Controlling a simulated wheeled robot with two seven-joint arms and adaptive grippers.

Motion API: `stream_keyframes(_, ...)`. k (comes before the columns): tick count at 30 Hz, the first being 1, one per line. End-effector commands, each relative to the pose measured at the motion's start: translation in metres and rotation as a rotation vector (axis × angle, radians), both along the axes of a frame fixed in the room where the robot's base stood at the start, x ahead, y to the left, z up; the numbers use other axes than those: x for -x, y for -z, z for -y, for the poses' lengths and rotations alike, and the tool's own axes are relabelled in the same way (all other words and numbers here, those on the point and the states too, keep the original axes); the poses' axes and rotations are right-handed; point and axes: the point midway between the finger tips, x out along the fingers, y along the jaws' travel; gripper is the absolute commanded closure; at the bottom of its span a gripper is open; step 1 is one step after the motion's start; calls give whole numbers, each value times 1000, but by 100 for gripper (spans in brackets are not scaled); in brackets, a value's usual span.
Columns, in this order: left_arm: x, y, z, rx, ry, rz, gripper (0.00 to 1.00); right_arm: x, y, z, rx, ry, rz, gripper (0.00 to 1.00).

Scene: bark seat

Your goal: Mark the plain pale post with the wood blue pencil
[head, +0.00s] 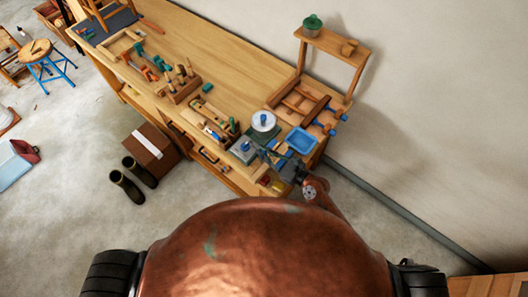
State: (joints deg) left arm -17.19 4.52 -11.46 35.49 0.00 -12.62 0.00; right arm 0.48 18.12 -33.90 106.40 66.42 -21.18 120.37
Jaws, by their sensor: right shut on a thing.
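My right gripper (268,153) is over the near right end of the workbench, beside a grey square block (243,152) with a blue spot on it. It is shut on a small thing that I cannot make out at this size. I cannot pick out the blue pencil for sure. A small blue piece (213,133) lies among wooden pieces in a holder left of the gripper. Several pale wooden pieces stand in a rack (183,90) farther along the bench, and I cannot tell which is the plain pale post. My left gripper is not in view.
A white round dish (263,121) with a blue knob, a blue tray (301,140) and a wooden vise (308,107) crowd the bench around my right gripper. A raised shelf (335,45) stands behind. The middle of the workbench (225,75) is clear. Boots and a box stand on the floor.

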Motion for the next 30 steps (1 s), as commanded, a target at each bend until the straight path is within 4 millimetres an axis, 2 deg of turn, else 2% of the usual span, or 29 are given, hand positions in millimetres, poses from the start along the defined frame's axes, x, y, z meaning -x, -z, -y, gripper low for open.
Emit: stream_keyframes(30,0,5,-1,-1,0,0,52,0,7,-1,-1,0,0,100)
